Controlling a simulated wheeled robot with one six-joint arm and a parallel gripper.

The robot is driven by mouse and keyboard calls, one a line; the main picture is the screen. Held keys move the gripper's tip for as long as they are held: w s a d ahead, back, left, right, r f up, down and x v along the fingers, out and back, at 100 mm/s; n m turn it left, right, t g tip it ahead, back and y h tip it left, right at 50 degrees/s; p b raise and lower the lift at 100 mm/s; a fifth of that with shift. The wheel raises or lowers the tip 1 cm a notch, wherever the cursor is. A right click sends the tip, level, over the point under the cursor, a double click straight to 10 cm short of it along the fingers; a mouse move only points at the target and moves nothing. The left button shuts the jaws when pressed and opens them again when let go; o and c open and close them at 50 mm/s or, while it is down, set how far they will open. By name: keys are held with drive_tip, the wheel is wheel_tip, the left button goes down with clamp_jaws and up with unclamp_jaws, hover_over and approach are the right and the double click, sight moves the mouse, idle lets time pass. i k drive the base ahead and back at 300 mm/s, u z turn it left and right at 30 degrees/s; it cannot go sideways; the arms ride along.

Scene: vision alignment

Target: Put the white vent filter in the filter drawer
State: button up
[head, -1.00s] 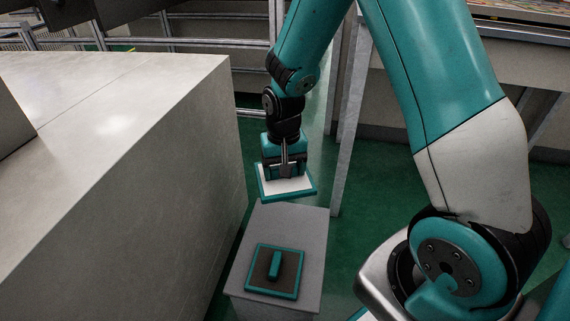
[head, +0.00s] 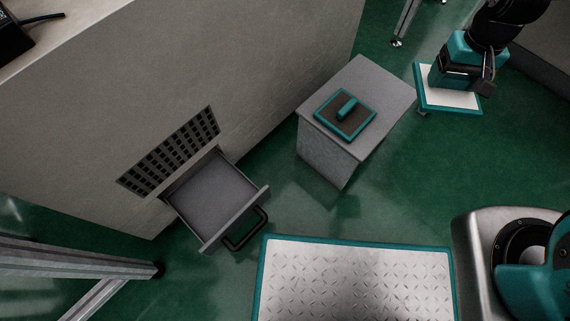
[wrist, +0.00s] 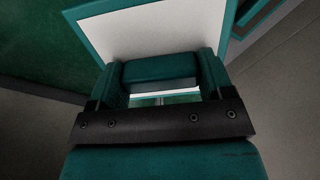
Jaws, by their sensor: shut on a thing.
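The white vent filter (head: 450,98) is a flat white panel with a teal frame, at the upper right of the head view. My gripper (head: 462,80) is shut on it and holds it level above the green floor. In the wrist view the filter (wrist: 155,30) extends beyond my gripper (wrist: 160,92), with a teal handle between the fingers. The filter drawer (head: 212,190) is pulled open from the grey cabinet at the left. It looks empty, and its black handle (head: 246,230) faces right.
A dark filter with a teal frame (head: 332,119) lies on a grey pedestal (head: 372,75) between drawer and gripper. A dark vent grille (head: 170,152) is in the cabinet wall (head: 230,75) above the drawer. A metal tread plate (head: 355,285) is at the bottom; metal legs (head: 75,258) stand left.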

sight(216, 197)
drive_tip(key=z, duration=1.1)
drive_tip(key=k, duration=1.25)
drive_tip(key=u, duration=1.65)
drive_tip(key=i, duration=0.5)
